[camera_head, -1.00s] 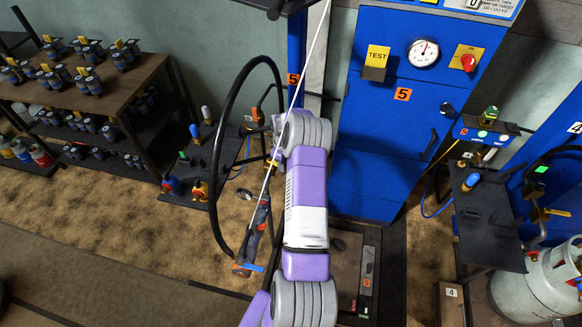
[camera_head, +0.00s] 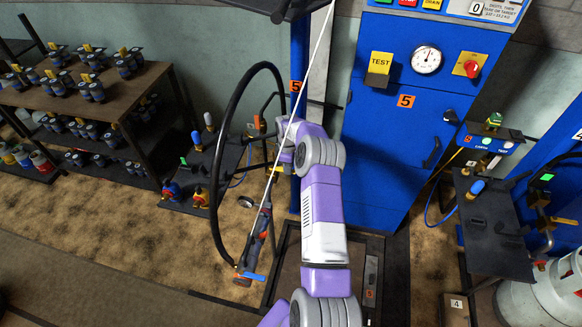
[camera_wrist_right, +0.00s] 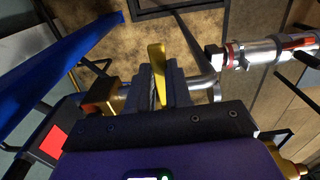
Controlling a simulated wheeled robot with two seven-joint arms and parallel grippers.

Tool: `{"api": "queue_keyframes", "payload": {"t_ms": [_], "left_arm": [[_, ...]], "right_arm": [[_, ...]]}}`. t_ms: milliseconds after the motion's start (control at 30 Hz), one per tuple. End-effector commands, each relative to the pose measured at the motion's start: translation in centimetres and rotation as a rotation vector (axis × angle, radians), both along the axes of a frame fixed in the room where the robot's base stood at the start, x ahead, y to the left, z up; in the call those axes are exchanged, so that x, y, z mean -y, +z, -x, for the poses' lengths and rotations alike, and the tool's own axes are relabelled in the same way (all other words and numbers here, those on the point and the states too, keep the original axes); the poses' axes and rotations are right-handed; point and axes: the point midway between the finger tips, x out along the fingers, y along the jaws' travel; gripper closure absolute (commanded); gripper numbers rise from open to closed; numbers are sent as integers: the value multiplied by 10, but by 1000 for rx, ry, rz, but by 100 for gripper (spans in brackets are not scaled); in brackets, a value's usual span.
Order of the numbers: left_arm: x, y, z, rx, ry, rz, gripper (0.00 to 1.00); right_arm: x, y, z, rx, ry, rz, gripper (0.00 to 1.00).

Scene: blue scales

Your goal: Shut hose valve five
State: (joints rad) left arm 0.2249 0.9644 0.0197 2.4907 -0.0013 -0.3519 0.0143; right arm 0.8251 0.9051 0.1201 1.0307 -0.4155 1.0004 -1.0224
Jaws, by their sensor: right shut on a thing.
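A yellow valve lever (camera_wrist_right: 156,75) stands between the dark fingers of my right gripper (camera_wrist_right: 154,85) in the right wrist view. The gripper is shut on this lever. Brass fittings (camera_wrist_right: 100,104) and a silver pipe show beside it. In the head view my purple right arm reaches up to the blue post with the orange 5 label (camera_head: 295,86); the wrist largely hides the valve there. A black hose (camera_head: 222,150) loops down beside the post to a connector with a blue lever (camera_head: 252,276). My left gripper is not in view.
A blue cabinet (camera_head: 385,150) marked 5, with gauge and TEST tag, stands behind my arm. A shelf of dark valves (camera_head: 110,95) is at left. A dark platform (camera_head: 490,215) and white cylinder (camera_head: 545,295) are at right. Carpet at lower left is open.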

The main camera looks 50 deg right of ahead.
Motion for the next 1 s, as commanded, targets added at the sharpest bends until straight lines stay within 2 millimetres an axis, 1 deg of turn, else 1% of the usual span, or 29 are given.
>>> {"api": "queue_keyframes", "payload": {"t_ms": [133,167,300,333,567,667,767,1000], "left_arm": [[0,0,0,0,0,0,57],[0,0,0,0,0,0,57],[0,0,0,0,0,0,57],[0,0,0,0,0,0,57],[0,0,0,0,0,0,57],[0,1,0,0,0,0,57],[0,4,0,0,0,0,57],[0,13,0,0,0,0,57]], "right_arm": [[1,1,0,3,4,3,100],[1,1,0,3,3,3,78],[1,1,0,3,2,2,57],[1,1,0,3,2,2,55],[0,1,0,2,0,0,55],[1,6,0,3,0,2,55],[1,19,0,3,0,2,55],[1,60,0,4,1,2,55]]}}
